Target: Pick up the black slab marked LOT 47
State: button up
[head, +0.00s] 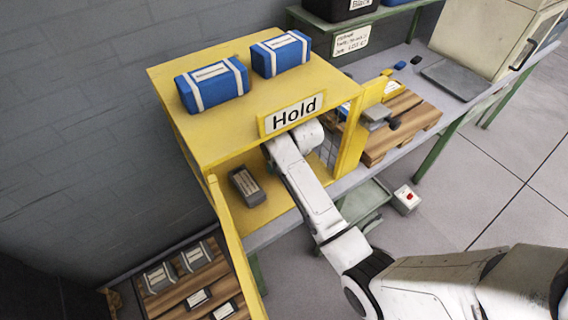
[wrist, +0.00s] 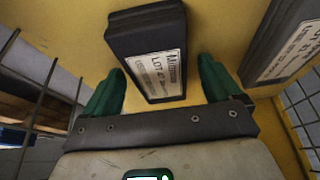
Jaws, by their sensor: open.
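A black slab (wrist: 146,32) with a white label that appears to read LOT 47 lies on the yellow surface in the wrist view. My gripper (wrist: 160,82) is open, its green fingers on either side of the slab's near, labelled end. I cannot tell whether they touch it. A second dark slab (wrist: 270,45), also labelled LOT with an unclear number, is at the right. In the head view, a dark slab (head: 247,186) lies inside the yellow Hold cabinet (head: 215,130); I cannot tell which one it is. My gripper is hidden there.
Wire mesh (wrist: 35,85) stands left of my gripper, and more mesh (wrist: 300,110) is at the right. Two blue packs (head: 212,86) lie on the cabinet top. A wooden pallet (head: 405,125) is to its right.

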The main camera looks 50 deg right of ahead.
jog(key=c, duration=1.3)
jog(key=shift+o, duration=0.2)
